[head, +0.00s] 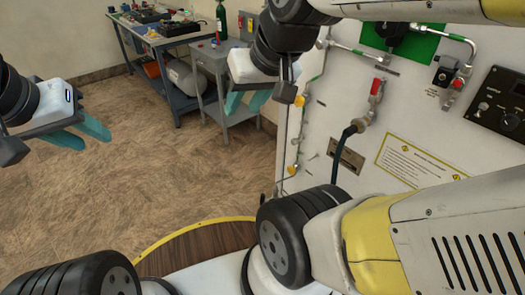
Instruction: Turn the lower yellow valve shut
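The lower yellow valve (292,170) is a small yellow fitting on the thin pipe along the left edge of the white panel. An upper yellow valve (299,101) sits above it on the same pipe. My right gripper (241,112) hangs to the left of the panel in the picture, beside the upper valve's height. Its teal fingers are apart with nothing between them, and it appears clear of both valves. My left gripper (93,142) is far left over the floor, its teal fingers apart and empty. The handle position of the lower valve is too small to tell.
The white panel (331,104) also carries a red-handled valve (376,88), a dark hose (338,150) and a yellow-bordered sign (416,160). A grey workbench (192,62) with cylinders stands at the back. The floor (150,185) between is clear.

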